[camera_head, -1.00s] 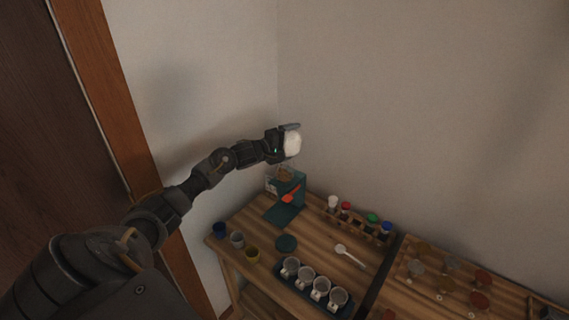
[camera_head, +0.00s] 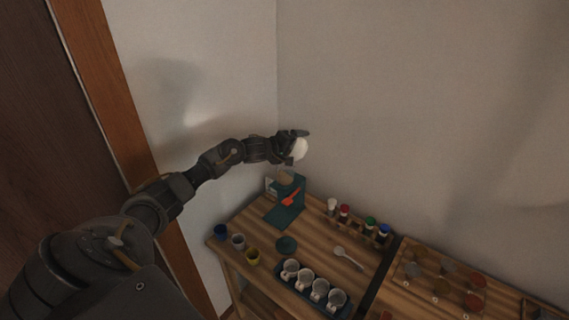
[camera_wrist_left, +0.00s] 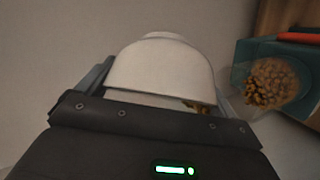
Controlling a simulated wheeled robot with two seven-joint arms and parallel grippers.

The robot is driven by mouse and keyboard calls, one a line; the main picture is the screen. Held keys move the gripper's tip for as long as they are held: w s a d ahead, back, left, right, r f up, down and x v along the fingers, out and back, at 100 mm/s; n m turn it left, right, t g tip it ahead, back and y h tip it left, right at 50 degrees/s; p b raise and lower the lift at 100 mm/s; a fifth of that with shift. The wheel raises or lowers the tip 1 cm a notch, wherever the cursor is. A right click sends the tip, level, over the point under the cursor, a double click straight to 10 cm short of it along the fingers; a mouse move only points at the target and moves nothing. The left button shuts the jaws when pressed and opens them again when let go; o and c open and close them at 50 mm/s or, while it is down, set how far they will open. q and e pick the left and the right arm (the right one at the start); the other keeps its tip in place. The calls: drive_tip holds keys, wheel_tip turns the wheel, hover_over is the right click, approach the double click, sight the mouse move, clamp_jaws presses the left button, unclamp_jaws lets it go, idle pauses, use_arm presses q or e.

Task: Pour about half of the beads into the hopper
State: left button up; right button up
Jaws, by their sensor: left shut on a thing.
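My left gripper (camera_head: 293,145) is shut on a white cup (camera_head: 300,150), held in the air above the teal dispenser (camera_head: 284,215). In the left wrist view the cup (camera_wrist_left: 160,68) sits between the fingers with its base showing, tipped over. A few brown beads (camera_wrist_left: 195,105) show at its rim; the rest of its inside is hidden. The clear hopper (camera_head: 286,177) on top of the dispenser holds tan-brown beads. In the left wrist view the hopper (camera_wrist_left: 276,84) is right of the cup, with many beads inside. My right gripper is not in view.
An orange lever (camera_head: 291,198) is on the dispenser's front. A tray of white mugs (camera_head: 305,284), a white spoon (camera_head: 348,257) and a rack of coloured-cap bottles (camera_head: 357,226) are nearby. Walls stand close behind.

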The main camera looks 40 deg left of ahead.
use_arm(q)
drive_tip(key=m+g+y+p, duration=0.1)
drive_tip(key=p, duration=0.2)
drive_tip(key=d+r+m+g+p, duration=0.1)
drive_tip(key=p, duration=0.3)
drive_tip(key=shift+w+r+y, duration=0.15)
drive_tip(key=shift+w+y, duration=0.15)
drive_tip(key=shift+y, duration=0.1)
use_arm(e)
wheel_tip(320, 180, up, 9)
use_arm(q)
drive_tip(key=w+d+f+m+g+y+b, duration=0.4)
drive_tip(key=d+f+y+b, duration=0.1)
drive_tip(key=f, duration=0.4)
drive_tip(key=shift+d+f+y+b, duration=0.2)
drive_tip(key=shift+d+y+b, duration=0.1)
drive_tip(key=shift+d+b, duration=0.55)
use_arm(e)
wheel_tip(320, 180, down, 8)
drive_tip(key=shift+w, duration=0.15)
use_arm(q)
drive_tip(key=shift+a, duration=0.15)
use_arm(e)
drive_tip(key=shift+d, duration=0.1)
